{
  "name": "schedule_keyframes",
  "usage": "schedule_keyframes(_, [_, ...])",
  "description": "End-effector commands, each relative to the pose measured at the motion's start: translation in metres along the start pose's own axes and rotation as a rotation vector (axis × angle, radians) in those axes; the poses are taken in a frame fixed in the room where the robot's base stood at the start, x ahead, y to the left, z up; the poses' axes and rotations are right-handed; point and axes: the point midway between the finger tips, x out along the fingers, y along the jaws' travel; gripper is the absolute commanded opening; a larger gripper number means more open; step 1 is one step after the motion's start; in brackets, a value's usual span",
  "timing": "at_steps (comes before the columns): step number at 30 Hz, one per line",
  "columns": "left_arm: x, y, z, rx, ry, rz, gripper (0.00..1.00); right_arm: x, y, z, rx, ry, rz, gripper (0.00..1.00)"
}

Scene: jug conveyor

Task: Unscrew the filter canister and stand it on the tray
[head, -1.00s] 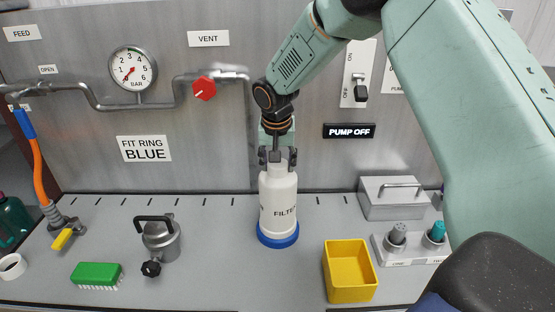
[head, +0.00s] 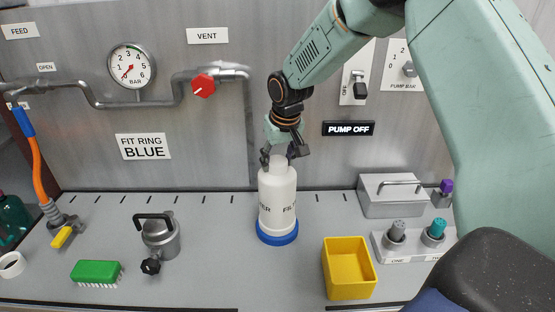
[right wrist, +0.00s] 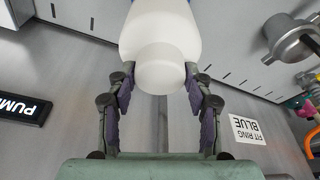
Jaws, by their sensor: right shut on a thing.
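The filter canister (head: 277,190) is a white bottle shape with dark FILTER lettering and a blue ring (head: 278,238) around its foot. It stands upright on the grey bench in the head view. My right gripper (head: 279,157) reaches down from above, shut on the canister's narrow neck. In the right wrist view, the two fingers (right wrist: 160,70) sit on either side of the white neck (right wrist: 160,72). My left gripper is not in view. I cannot tell which thing is the tray.
A yellow bin (head: 348,270) stands right of the canister, a metal pot (head: 160,240) and green brush (head: 97,271) to its left. A grey box (head: 390,200) and a knob holder (head: 410,250) are at the right. Pipes with a red valve (head: 203,86) run along the back panel.

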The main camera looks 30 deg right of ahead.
Motion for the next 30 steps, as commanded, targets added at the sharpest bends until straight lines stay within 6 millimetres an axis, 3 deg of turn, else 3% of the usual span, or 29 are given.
schedule_keyframes(14, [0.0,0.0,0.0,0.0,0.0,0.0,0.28,-0.0008,0.0006,-0.001,-0.068,0.003,-0.019,0.0])
schedule_keyframes(30, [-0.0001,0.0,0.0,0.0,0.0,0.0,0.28,-0.0014,0.0021,-0.0017,-0.386,0.004,-0.107,0.0])
